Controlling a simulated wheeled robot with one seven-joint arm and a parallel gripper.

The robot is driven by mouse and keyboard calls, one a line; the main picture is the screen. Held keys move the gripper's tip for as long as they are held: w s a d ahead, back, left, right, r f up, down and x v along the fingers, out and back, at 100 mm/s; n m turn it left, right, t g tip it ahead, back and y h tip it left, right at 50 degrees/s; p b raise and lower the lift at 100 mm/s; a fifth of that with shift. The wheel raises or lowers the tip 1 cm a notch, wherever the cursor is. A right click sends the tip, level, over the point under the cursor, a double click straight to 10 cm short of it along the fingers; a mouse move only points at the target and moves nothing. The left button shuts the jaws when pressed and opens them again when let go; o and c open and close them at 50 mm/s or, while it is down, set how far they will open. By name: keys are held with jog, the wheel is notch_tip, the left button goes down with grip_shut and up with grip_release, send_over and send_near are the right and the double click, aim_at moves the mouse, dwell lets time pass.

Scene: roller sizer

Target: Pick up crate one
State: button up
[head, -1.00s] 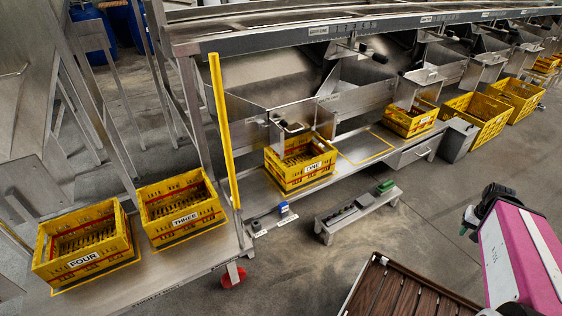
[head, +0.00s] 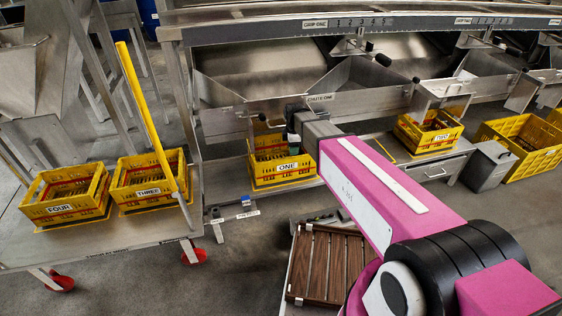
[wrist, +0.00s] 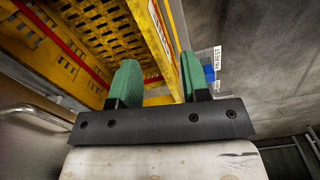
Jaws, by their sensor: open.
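Crate one (head: 266,183) is a yellow slatted crate with a white ONE label. It stands upright on the metal shelf below the sizer chutes in the head view. My gripper (head: 293,142) is over its front right part, and my forearm covers some of its right side. In the wrist view, crate one (wrist: 72,45) fills the upper left. My gripper (wrist: 157,68) is open there, its two green fingers apart with the labelled crate wall appearing between them. One finger is on the inner side, the other on the outer. Whether they touch the wall cannot be told.
Crates three (head: 128,195) and four (head: 50,211) stand on the left cart; crate two (head: 428,136) stands further right on the shelf. A yellow post (head: 142,95) leans left of crate one. A slatted brown surface (head: 328,262) lies below my arm.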

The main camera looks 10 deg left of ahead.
aim_at(287, 168)
jog(key=a, duration=0.1)
jog(key=a+n, duration=0.1)
jog(key=a, duration=0.1)
jog(key=shift+w+n, duration=0.25)
jog(key=shift+n, duration=0.05)
jog(key=shift+a+f, duration=0.15)
jog(key=shift+f, duration=0.1)
jog(key=f, duration=1)
jog(key=shift+s+d+f, duration=0.15)
jog(key=shift+d, duration=0.15)
grip_shut()
